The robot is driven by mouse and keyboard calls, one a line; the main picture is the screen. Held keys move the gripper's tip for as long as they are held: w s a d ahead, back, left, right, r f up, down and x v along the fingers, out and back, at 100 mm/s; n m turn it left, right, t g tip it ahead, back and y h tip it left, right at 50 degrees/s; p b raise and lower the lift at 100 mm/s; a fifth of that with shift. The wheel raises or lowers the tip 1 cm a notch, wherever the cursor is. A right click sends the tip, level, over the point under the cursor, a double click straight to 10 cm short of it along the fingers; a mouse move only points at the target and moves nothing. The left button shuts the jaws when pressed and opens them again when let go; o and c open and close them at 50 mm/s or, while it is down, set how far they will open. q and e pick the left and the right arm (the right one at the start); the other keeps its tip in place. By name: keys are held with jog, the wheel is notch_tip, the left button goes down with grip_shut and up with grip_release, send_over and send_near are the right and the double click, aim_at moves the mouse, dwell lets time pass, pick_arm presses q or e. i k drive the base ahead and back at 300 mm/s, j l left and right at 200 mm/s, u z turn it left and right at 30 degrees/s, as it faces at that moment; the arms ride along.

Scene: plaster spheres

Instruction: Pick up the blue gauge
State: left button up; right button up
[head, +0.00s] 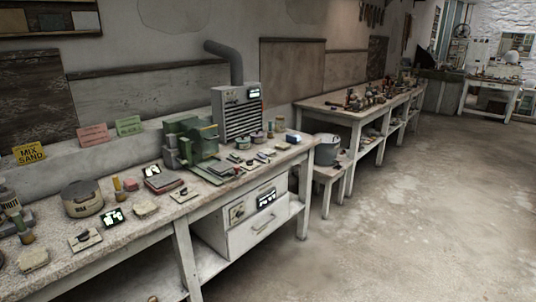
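Neither of my grippers shows in the head view. I cannot single out a blue gauge for certain. Small dark panels with light displays (112,216) stand on the bench, and none looks blue.
A green machine (190,142) stands mid-bench. A lidded round tin (83,198) is at the left. A white drawer unit (252,221) hangs below the top. A grey bucket (326,147) stands on a stool. Open floor (400,220) lies to the right.

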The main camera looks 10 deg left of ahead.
aim_at(291, 138)
jog(key=i+l+z, duration=0.2)
jog(key=i, duration=0.65)
jog(key=j, duration=0.15)
